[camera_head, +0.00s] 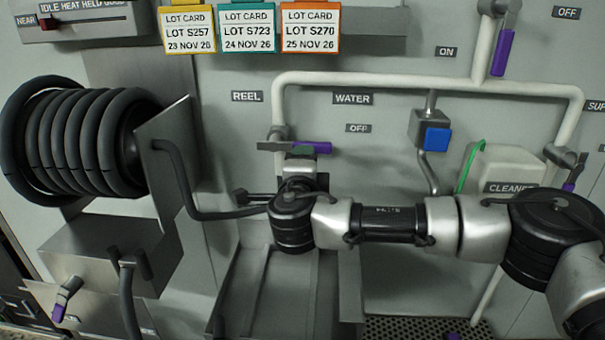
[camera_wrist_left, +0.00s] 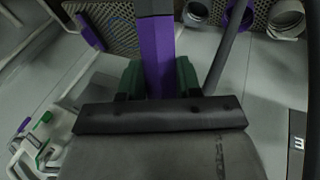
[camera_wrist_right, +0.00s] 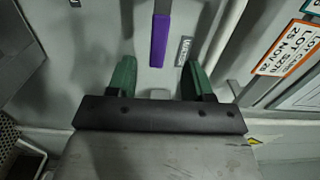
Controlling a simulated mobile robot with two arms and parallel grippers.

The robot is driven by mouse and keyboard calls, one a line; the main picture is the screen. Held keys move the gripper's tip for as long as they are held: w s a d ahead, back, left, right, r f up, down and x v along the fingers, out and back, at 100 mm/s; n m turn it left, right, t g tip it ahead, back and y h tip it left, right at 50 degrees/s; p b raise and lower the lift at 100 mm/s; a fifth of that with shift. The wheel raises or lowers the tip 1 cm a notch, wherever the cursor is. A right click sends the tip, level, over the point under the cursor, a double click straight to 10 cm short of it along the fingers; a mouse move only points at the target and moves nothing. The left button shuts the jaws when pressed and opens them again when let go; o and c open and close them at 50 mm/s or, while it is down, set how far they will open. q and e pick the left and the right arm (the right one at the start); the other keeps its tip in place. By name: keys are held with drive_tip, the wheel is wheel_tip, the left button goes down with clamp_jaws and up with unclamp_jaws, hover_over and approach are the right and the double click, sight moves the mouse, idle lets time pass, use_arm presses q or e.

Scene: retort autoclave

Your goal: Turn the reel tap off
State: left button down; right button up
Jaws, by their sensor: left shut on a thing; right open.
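The reel tap lever (camera_head: 275,146) has a purple grip (camera_head: 312,147) and points right, below the REEL label (camera_head: 247,97). The OFF label (camera_head: 358,128) is up and right of the grip. My right arm reaches in from the right to just below the tap, where its gripper is mostly hidden in the head view. In the right wrist view my right gripper (camera_wrist_right: 158,78) is open and empty, with a purple lever grip (camera_wrist_right: 160,40) ahead between its fingertips. In the left wrist view my left gripper (camera_wrist_left: 158,80) is shut on a purple bar (camera_wrist_left: 158,55). I cannot tell what it belongs to.
A hose reel (camera_head: 75,140) and its metal bracket (camera_head: 165,160) stand left of the tap. A white pipe (camera_head: 400,80), a blue button (camera_head: 437,138) and a cleaner container (camera_head: 505,165) are to the right. Another purple-gripped lever (camera_head: 503,52) is above. Lot cards (camera_head: 310,30) hang above.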

drive_tip(key=shift+s, duration=1.55)
